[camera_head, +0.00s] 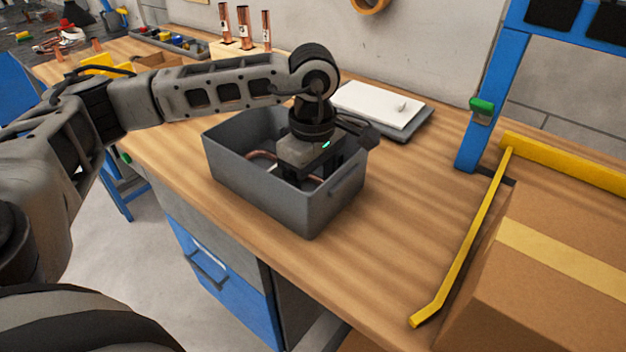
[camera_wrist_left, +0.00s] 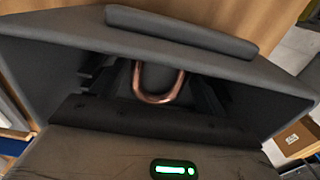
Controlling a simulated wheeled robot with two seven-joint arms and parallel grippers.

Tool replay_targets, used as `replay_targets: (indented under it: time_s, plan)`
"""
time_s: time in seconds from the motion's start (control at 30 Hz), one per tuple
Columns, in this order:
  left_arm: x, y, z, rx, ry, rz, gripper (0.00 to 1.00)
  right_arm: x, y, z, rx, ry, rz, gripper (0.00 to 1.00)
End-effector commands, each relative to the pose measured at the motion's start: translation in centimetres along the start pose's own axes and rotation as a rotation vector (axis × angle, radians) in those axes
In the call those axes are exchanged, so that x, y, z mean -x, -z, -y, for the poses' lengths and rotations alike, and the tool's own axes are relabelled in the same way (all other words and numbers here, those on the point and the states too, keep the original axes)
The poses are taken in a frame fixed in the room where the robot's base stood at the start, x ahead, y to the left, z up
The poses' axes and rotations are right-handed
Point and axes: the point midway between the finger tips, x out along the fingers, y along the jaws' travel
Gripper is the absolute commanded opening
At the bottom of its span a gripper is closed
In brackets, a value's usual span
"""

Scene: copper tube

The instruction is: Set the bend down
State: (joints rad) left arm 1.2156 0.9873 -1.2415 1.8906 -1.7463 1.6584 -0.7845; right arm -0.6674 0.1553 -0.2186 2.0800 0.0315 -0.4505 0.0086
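A grey open bin (camera_head: 262,200) stands on the wooden workbench. My left gripper (camera_head: 312,177) reaches down into it from above, its fingertips below the rim. A copper piece (camera_head: 262,155) shows in the bin, left of the gripper; part of it is hidden behind the gripper. In the left wrist view, a U-shaped copper bend (camera_wrist_left: 158,98) shows between the two dark fingers of my left gripper (camera_wrist_left: 155,85), which stand apart with gaps on both sides of it. Whether the bend rests on the bin floor is hard to tell. My right gripper is out of view.
A white and grey flat case (camera_head: 380,105) lies behind the bin. Upright copper tubes (camera_head: 245,28) stand at the back. A cardboard box (camera_head: 550,270), yellow bars (camera_head: 465,240) and a blue frame (camera_head: 490,110) are at the right. The bench right of the bin is clear.

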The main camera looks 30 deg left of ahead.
Motion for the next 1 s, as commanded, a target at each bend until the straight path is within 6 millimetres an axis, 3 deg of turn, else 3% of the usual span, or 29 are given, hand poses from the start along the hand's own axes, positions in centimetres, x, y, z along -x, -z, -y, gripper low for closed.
replay_targets:
  time_s: [0.4, 0.8, 1.0]
  plan:
    - [1.1, 0.0, -0.1, 0.000, -0.003, 0.001, 0.74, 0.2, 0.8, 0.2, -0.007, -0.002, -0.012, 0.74]
    - [9.3, -0.1, -0.1, -0.002, -0.005, 0.001, 0.74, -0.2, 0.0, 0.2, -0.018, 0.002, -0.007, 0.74]
    - [11.8, -0.1, -0.1, -0.001, -0.002, 0.001, 0.74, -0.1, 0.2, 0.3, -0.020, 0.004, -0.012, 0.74]
